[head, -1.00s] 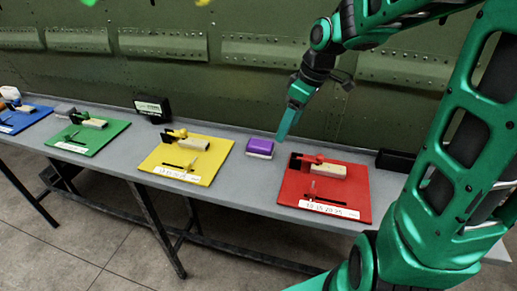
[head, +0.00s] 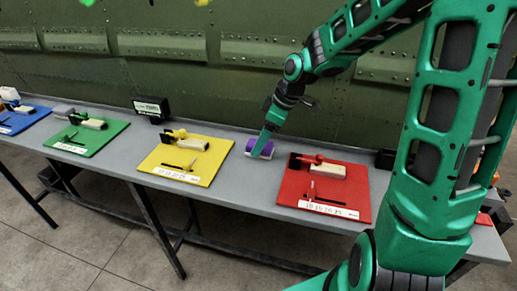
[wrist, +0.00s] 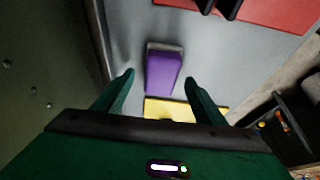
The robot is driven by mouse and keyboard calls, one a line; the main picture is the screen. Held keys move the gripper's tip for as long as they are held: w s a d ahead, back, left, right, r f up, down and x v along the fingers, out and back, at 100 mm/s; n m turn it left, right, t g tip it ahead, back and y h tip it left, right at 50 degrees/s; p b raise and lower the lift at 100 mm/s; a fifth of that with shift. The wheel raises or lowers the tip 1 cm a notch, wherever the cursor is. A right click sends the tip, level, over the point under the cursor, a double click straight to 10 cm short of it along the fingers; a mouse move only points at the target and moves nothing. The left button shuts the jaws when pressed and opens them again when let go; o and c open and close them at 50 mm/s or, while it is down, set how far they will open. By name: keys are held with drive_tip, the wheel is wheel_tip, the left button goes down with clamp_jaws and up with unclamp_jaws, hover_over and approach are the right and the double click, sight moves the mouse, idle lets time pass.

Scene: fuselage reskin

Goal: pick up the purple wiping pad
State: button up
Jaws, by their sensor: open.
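The purple wiping pad (head: 264,148) lies on the grey bench between the yellow board and the red board. It has a purple top and a pale lower edge. In the head view my gripper (head: 262,150) is over it and hides part of it. In the wrist view the pad (wrist: 163,70) shows between the two green fingers, a little beyond their tips. My gripper (wrist: 160,82) is open and the fingers stand apart on either side, with no visible contact with the pad.
The red board (head: 345,187) with a block and tools is close on the right. The yellow board (head: 172,168) is on the left, the green board (head: 75,145) farther left.

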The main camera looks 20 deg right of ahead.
drive_tip(key=shift+x, duration=1.15)
drive_tip(key=c, duration=1.1)
drive_tip(key=shift+c, duration=0.2)
drive_tip(key=shift+r, duration=0.15)
drive_tip(key=shift+r, duration=0.6)
wheel_tip(320, 180, up, 3)
drive_tip(key=shift+r, duration=0.1)
drive_tip(key=s+a+r, duration=0.6)
drive_tip(key=s+a, duration=0.1)
drive_tip(key=a, duration=0.2)
drive_tip(key=shift+r, duration=0.2)
drive_tip(key=shift+s+a, duration=0.1)
